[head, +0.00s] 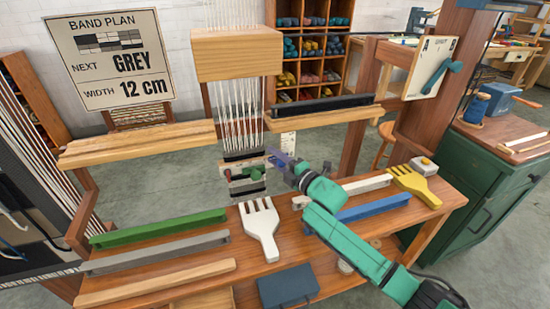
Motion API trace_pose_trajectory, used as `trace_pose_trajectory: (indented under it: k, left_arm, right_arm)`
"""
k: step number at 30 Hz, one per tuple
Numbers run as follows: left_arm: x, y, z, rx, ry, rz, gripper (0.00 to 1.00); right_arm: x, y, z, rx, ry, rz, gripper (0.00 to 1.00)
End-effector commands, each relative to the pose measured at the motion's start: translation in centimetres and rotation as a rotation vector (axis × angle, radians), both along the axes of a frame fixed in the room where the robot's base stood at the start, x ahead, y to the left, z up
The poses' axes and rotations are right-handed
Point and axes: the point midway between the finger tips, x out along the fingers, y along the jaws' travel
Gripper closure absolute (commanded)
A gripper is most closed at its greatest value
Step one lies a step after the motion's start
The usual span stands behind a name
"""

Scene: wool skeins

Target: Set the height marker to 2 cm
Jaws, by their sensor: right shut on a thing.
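My right arm comes in from the lower right in teal, and its bluish gripper (279,159) is at the lower end of the hanging warp threads. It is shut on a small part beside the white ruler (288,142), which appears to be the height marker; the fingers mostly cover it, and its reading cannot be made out. A small red bit shows at the fingertips. The woven band (246,184), with grey, green and white pieces, hangs just left of the gripper. My left gripper is not in view.
The wooden bench holds a green bar (158,228), a grey bar (155,252), a white comb (262,229), a blue bar (374,207) and a yellow comb (415,186). A sign (109,59) reads grey, 12 cm. A wooden block (237,53) hangs above the threads.

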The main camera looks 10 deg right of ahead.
Motion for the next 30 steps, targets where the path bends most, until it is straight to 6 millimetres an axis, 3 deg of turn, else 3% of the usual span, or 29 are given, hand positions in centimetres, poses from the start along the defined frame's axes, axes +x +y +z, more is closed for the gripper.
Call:
trace_pose_trajectory:
  k: [7, 13, 20, 21, 23, 30]
  left_arm:
    - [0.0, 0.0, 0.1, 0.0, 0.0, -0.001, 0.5]
    - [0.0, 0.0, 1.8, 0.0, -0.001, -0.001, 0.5]
    - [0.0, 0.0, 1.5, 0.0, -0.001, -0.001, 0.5]
    - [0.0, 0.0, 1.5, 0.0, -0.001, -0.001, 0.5]
    - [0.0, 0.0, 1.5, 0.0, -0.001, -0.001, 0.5]
    - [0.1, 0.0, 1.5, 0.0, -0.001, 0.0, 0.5]
  right_arm:
    - [0.0, 0.0, 0.0, -0.001, 0.002, 0.0, 1.0]
    - [0.0, -0.1, 2.3, -0.001, 0.0, -0.001, 1.0]
    - [0.0, 0.0, 2.0, 0.0, 0.0, -0.001, 1.0]
    - [0.0, 0.0, 2.0, 0.0, 0.0, -0.001, 0.56]
    - [0.0, 0.0, 2.0, 0.0, 0.001, -0.001, 0.35]
    - [0.0, 0.0, 2.0, 0.0, 0.0, 0.0, 0.35]
